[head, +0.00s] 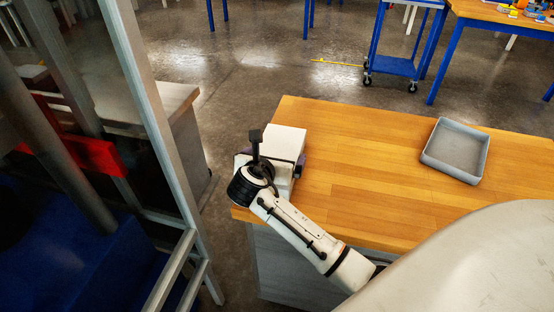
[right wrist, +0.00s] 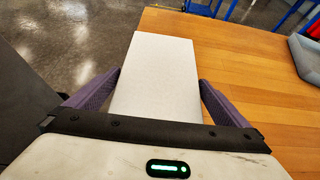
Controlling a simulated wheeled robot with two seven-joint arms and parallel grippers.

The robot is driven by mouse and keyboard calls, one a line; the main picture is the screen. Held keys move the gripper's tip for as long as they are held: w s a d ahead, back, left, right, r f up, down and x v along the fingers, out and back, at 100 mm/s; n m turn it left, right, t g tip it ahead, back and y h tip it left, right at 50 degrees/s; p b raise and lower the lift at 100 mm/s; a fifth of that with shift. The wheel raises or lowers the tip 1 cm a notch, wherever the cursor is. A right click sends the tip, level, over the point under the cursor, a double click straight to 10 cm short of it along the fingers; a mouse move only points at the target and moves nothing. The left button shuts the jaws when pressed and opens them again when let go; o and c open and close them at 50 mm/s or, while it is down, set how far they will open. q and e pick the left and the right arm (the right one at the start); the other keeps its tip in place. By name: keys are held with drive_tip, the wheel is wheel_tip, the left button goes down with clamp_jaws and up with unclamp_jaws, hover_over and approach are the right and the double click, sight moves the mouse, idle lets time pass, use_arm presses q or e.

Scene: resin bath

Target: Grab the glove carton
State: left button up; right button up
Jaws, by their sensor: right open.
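The glove carton (head: 287,142) is a plain white box at the left end of the wooden table. In the right wrist view the carton (right wrist: 156,70) lies between my two purple fingers and reaches out past their tips. My right gripper (head: 274,160) is open, with one finger on each side of the carton. In the right wrist view the gripper (right wrist: 159,80) has its fingers very close to the carton's sides; I cannot tell whether they touch. The wrist hides the carton's near end. My left gripper is not in view.
The wooden table (head: 370,180) is mostly bare. A grey tray (head: 456,168) lies on its right part. A metal frame (head: 160,120) stands close on the left. A blue cart (head: 395,66) and another table stand behind, across open floor.

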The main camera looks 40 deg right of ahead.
drive_tip(key=shift+w+d+f, duration=0.3)
drive_tip(key=shift+w+d, duration=0.05)
drive_tip(key=shift+w, duration=0.05)
drive_tip(key=c, duration=1)
drive_tip(key=shift+r, duration=0.1)
drive_tip(key=shift+r, duration=0.1)
